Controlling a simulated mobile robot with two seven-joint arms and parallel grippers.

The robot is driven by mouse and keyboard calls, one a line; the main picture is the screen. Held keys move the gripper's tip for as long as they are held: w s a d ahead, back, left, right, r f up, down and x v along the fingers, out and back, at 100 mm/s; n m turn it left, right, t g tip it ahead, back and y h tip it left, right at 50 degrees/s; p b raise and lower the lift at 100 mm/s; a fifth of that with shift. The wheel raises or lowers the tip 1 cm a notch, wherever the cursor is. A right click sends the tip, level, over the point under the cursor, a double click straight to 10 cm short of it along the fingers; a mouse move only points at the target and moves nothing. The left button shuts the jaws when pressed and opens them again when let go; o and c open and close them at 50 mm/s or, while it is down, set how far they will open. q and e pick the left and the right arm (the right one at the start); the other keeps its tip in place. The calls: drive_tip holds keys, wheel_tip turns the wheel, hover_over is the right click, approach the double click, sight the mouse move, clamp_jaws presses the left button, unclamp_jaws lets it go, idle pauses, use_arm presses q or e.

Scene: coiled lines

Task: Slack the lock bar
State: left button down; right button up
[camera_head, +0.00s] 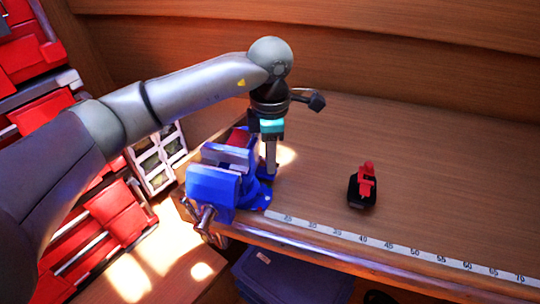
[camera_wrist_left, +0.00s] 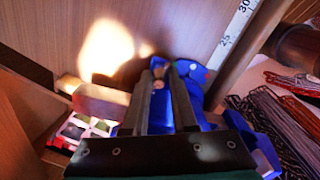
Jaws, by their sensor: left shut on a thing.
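The blue bench vise (camera_head: 213,187) is at the left front corner of the wooden bench, with its metal screw and handle (camera_head: 205,222) hanging over the edge. My left gripper (camera_head: 270,174) points down just right of the vise body, with its fingertips at the vise base. In the left wrist view the fingers (camera_wrist_left: 169,68) reach down to the blue vise (camera_wrist_left: 200,122). The fingers are shut on a small part at the base, which I take for the lock bar; the fingers hide most of it. My right gripper is not in view.
A measuring strip (camera_head: 390,246) runs along the bench's front edge. A small black and red object (camera_head: 363,188) stands on the bench to the right. Red bins (camera_head: 118,212) and a white-framed rack (camera_head: 157,160) are at left. The bench's right side is mostly clear.

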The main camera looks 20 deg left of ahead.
use_arm(q)
drive_tip(key=shift+s+d, duration=0.1)
drive_tip(key=c, duration=0.8)
unclamp_jaws()
drive_tip(key=shift+s, duration=0.1)
drive_tip(key=shift+r, duration=0.55)
wheel_tip(320, 180, up, 14)
drive_tip(key=shift+r+b, duration=0.1)
drive_tip(key=shift+b, duration=0.2)
